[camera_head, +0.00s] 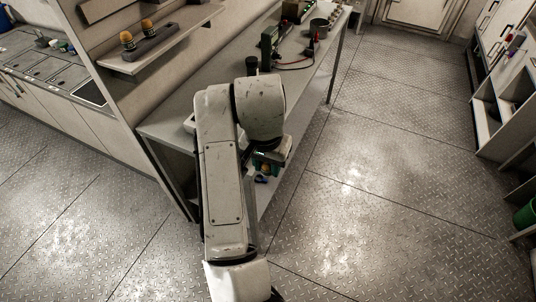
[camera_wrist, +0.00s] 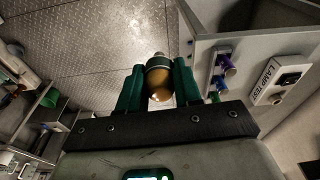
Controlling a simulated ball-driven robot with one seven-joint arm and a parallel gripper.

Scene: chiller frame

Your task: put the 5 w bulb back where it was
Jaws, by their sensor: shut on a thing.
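My gripper (camera_wrist: 158,85) is shut on an amber bulb (camera_wrist: 160,82) with a dark collar and a metal tip, held between its green fingers in the wrist view. No wattage marking is readable on it. In the head view my gripper (camera_head: 266,163) is low beside the front edge of the bench, largely hidden by my arm, and the bulb is hard to make out. A dark rack (camera_head: 155,43) on the upper shelf holds two amber bulbs, a left one (camera_head: 127,40) and a right one (camera_head: 147,25), both upright.
In the wrist view a panel labelled TEST (camera_wrist: 283,80) and purple-blue parts (camera_wrist: 224,65) are at right. The floor (camera_head: 390,180) is open.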

